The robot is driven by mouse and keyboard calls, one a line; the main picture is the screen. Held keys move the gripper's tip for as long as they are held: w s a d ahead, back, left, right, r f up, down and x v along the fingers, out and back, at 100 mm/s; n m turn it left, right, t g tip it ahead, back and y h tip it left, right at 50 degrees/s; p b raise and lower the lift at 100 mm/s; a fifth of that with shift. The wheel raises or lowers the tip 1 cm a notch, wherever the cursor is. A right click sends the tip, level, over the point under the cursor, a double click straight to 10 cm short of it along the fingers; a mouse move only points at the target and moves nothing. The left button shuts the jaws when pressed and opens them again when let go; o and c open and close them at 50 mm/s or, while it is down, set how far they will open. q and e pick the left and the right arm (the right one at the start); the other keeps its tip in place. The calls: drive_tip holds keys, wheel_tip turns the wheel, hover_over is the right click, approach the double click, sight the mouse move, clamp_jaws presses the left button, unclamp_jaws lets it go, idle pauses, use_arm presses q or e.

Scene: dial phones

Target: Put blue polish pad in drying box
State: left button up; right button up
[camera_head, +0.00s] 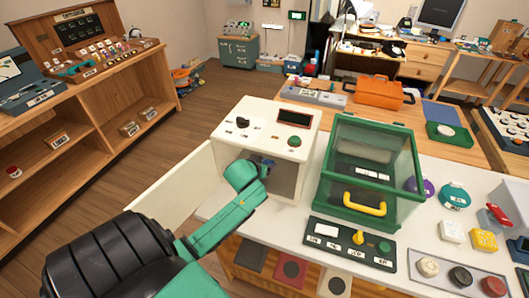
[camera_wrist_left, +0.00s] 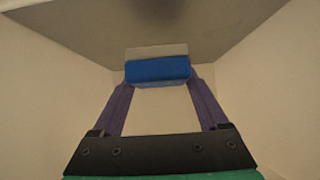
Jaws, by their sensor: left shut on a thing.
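The drying box appears to be the white cabinet (camera_head: 232,148) on the counter, with a dark knob, a dark display and a green button on top. Its door (camera_head: 177,188) stands open to the left. My left gripper (camera_head: 264,164) reaches into its open front. In the left wrist view my left gripper (camera_wrist_left: 157,80) is shut on the blue polish pad (camera_wrist_left: 157,70), a blue block with a pale grey layer, held between two purple fingers. Pale walls surround it. Whether the pad touches the floor or back wall cannot be told. My right gripper is not in view.
A green-framed clear case (camera_head: 365,165) with a yellow handle stands close to the right of the cabinet. A dark control panel (camera_head: 350,244) lies in front of it. A grey tray (camera_head: 458,276) with round pads is further right. Wooden shelves (camera_head: 90,115) stand at left.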

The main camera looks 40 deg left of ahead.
use_arm(q)
drive_tip(key=shift+w+a+f, duration=0.1)
drive_tip(key=shift+w+a, duration=0.05)
drive_tip(key=shift+w, duration=0.3)
drive_tip(key=shift+s+f, duration=0.1)
drive_tip(key=shift+f, duration=1.45)
drive_tip(key=o, duration=1.4)
drive_tip(key=v, duration=1.2)
drive_tip(key=shift+s, duration=0.15)
drive_tip(key=shift+f, duration=0.1)
